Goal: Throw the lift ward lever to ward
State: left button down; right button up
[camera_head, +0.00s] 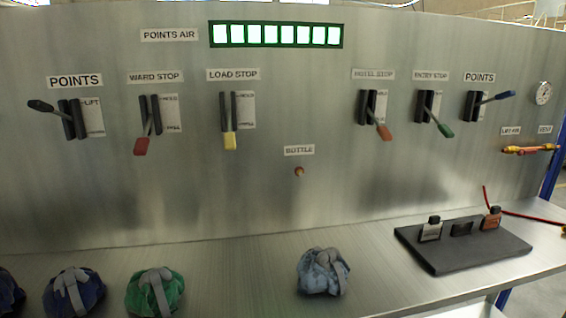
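The lever under the left POINTS label (75,81) has a black handle (41,106) that sticks out to the left, tilted slightly up. Its black slotted housing (73,119) is fixed to the steel panel. The plate beside it (92,117) reads LIFT at the top; its lower word is too small to read. Neither of my grippers is in view.
Below, a steel shelf (225,275) holds several bags, including a green one (154,291), and a black tray (478,256). The space before the panel is clear.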

aim_at(40, 105)
jog(key=u, duration=1.25)
